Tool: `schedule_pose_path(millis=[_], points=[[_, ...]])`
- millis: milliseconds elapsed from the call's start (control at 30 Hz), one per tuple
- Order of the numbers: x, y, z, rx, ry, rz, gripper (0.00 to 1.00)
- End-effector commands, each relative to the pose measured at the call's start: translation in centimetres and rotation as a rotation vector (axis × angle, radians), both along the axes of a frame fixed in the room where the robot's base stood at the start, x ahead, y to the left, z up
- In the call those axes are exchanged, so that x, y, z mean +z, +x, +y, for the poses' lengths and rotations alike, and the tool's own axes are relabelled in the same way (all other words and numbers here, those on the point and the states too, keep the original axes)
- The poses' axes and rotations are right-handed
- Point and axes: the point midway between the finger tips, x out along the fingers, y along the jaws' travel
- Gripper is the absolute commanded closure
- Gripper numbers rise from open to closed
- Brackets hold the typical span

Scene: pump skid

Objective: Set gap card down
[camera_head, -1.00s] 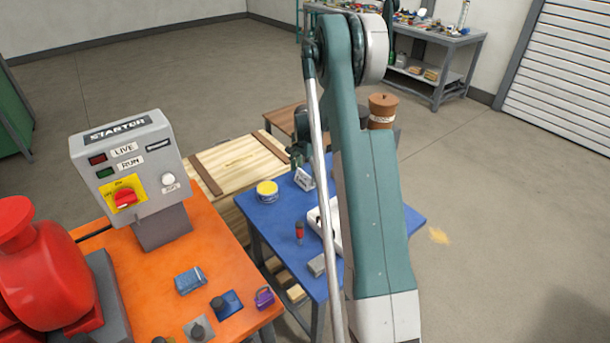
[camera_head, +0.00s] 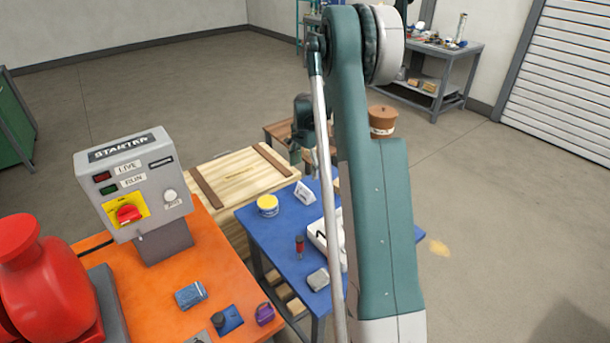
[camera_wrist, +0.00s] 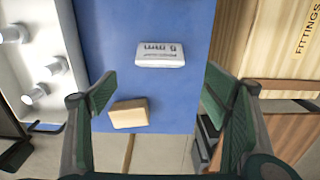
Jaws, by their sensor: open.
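The gap card (camera_head: 305,193), a small white folded card with dark lettering, stands on the blue table (camera_head: 262,232) near its far edge. My gripper (camera_head: 309,160) is above the far end of the table, partly behind my arm. The card is apart from both fingers.
A tan block (camera_wrist: 128,113) lies near the table edge. A white tray with pegs (camera_wrist: 35,65) is at left, and the wooden fittings crate (camera_wrist: 270,40) at right. A yellow-topped tin (camera_head: 267,205), a red-topped item (camera_head: 299,247) and a grey block (camera_head: 318,280) are on the table.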

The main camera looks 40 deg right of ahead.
Motion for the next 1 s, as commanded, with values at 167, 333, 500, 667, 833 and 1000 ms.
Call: schedule_pose_path(millis=[167,333,500,667,833,1000], points=[[1.1,-0.1,0.0,0.000,0.000,0.000,0.25],[1.2,0.0,0.0,0.000,0.000,0.000,0.25],[1.2,0.0,0.0,0.000,0.000,0.000,0.25],[1.2,0.0,0.0,0.000,0.000,0.000,0.25],[1.2,0.0,0.1,0.001,0.000,0.000,0.25],[1.9,-0.1,0.6,0.016,-0.003,-0.005,0.25]])
